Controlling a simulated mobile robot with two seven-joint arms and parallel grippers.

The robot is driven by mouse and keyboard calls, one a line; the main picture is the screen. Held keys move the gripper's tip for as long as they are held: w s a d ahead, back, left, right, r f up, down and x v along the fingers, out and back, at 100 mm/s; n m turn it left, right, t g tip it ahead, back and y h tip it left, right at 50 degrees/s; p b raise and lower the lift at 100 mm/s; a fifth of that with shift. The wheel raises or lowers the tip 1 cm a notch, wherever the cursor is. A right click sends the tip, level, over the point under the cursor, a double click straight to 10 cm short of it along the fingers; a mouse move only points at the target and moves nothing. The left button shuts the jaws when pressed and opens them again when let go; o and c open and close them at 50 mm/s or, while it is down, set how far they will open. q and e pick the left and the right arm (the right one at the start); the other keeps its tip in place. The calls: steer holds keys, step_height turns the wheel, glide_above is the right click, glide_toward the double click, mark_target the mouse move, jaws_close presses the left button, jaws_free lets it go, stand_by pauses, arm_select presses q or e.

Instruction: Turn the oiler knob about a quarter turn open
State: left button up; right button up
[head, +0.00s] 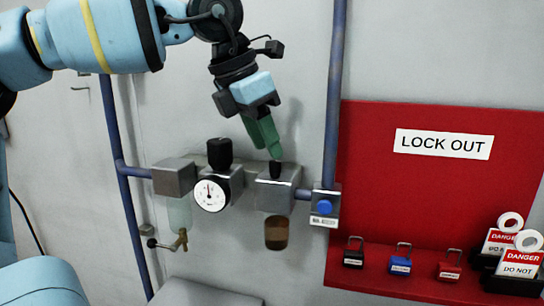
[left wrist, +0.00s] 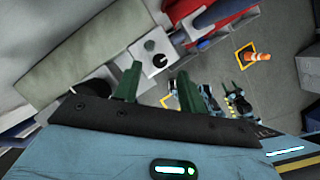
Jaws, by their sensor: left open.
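The oiler knob (head: 275,171) is a small black cap on top of the grey oiler block (head: 278,195). A clear bowl with brown oil (head: 276,234) hangs below the block. My left gripper (head: 275,153) points down from above, its green fingers just over the knob. In the left wrist view the fingers (left wrist: 160,71) are apart and empty, and the dark round knob (left wrist: 160,60) shows between their tips. I cannot tell whether either finger touches it. My right gripper is out of view.
A taller black regulator knob (head: 219,152) and a gauge (head: 210,194) sit left of the oiler. A blue-button valve (head: 323,207) and vertical pipe (head: 335,100) stand close on its right. A red lockout board (head: 430,200) with padlocks is farther right.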

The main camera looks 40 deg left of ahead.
mark_target(273, 161)
arm_select(q)
steer(key=shift+x, duration=2.1)
steer(key=shift+r, duration=0.1)
jaws_close()
